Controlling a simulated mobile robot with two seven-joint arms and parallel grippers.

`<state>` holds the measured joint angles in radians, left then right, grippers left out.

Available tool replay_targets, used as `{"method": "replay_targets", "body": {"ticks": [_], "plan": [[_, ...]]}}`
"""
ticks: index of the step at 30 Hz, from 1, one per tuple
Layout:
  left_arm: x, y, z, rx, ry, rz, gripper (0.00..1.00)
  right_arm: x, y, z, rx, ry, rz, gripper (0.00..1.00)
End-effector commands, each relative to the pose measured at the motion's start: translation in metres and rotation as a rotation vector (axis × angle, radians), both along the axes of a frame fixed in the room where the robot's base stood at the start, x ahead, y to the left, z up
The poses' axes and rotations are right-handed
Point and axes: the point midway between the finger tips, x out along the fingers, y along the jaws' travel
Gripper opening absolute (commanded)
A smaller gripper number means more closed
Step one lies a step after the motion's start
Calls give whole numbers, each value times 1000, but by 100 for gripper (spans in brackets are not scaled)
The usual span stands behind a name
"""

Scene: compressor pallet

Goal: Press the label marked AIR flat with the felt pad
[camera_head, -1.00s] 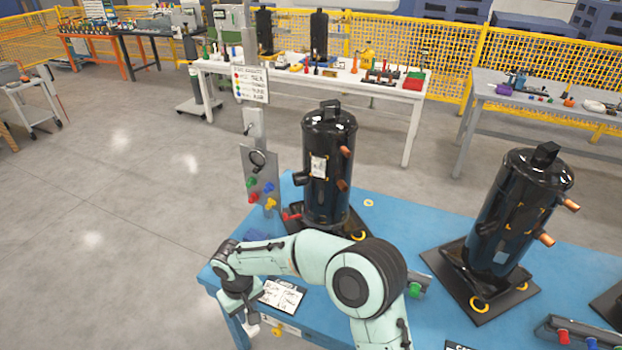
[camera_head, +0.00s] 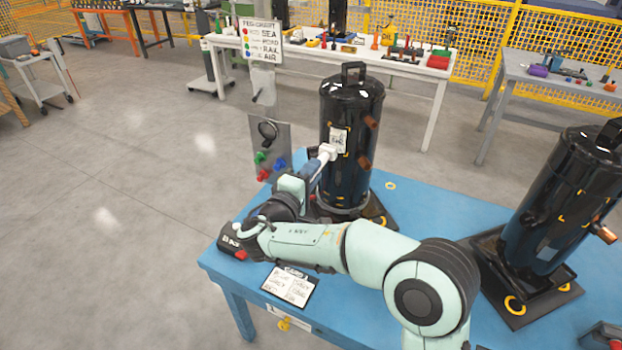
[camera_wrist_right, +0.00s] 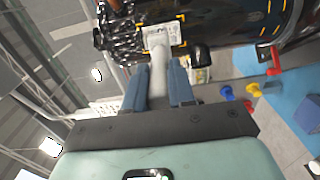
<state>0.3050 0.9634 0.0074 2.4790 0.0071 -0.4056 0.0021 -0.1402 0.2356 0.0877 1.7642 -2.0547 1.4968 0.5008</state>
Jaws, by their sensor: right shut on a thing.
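A white label (camera_head: 338,139) with dark print sits on the near side of the left black compressor (camera_head: 352,105); it also shows in the wrist view (camera_wrist_right: 168,33). I cannot read its word for certain. My right gripper (camera_head: 314,172) is shut on a pale tool with a white head, the felt pad (camera_head: 327,152). In the wrist view the blue fingers (camera_wrist_right: 158,68) stand either side of its handle. The pad's head (camera_wrist_right: 156,40) overlaps the label's lower edge; whether it touches I cannot tell.
The blue table (camera_head: 420,200) carries a second black compressor (camera_head: 560,200) on the right. A grey panel (camera_head: 270,150) with coloured knobs stands just left of the gripper. A sign (camera_head: 262,42) stands behind it. A printed card (camera_head: 290,285) lies at the front edge.

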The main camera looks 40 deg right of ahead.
Motion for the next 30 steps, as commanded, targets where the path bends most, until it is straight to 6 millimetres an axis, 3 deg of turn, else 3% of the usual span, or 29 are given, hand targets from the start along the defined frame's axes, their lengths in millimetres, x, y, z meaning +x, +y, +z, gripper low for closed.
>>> {"method": "replay_targets", "body": {"ticks": [4, 21, 30], "plan": [[0, 0, 1, 0, 1, -1, 43, 1, -2, 7, -18, -8, 4, 0], [-7, -1, 19, -5, 30, -7, 43, 19, -36, 7, -14, -6, 4, 0], [-8, 0, 19, -5, 33, -7, 43, 20, -37, 6, -14, -6, 5, 0]]}}
